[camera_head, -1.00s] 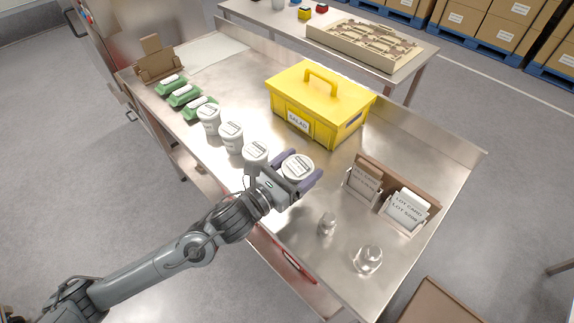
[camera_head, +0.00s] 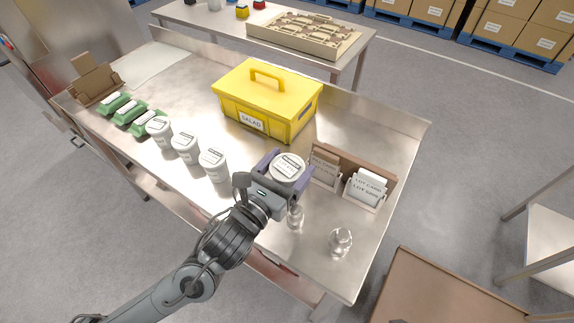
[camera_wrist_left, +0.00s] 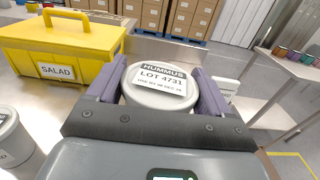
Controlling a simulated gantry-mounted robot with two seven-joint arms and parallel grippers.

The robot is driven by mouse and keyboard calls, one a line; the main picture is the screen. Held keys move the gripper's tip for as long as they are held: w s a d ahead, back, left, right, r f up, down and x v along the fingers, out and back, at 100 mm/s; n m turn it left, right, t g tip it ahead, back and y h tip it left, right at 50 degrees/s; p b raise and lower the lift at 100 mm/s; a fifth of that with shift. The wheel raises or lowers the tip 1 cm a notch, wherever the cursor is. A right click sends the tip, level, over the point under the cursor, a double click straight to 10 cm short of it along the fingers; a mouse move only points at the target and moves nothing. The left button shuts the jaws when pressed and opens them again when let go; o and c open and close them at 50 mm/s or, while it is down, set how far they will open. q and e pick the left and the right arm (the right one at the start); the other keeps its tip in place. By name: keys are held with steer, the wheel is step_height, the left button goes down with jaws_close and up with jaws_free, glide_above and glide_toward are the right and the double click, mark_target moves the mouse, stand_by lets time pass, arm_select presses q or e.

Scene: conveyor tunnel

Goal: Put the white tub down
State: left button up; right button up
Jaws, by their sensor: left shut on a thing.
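My left gripper (camera_head: 283,177) is shut on a white tub (camera_head: 288,167) with a labelled lid, one purple finger on each side. In the left wrist view the tub (camera_wrist_left: 158,86) sits between the fingers, its label reading HUMMUS LOT 4731. I cannot tell whether its base touches the steel table (camera_head: 200,80); the gripper hides the lower part. Several similar white tubs stand in a row to the left, the nearest one (camera_head: 213,164) apart from the gripper. My right gripper is not in view.
A yellow SALAD box (camera_head: 262,100) stands behind the held tub. Lot card holders (camera_head: 366,190) are close to its right. Glass items (camera_head: 340,241) stand near the front right. Green packs (camera_head: 130,112) lie at the far left. Bare table lies between the tub row and the gripper.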

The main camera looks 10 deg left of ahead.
arm_select(q)
steer(key=c, duration=0.8)
steer(key=shift+a, duration=0.1)
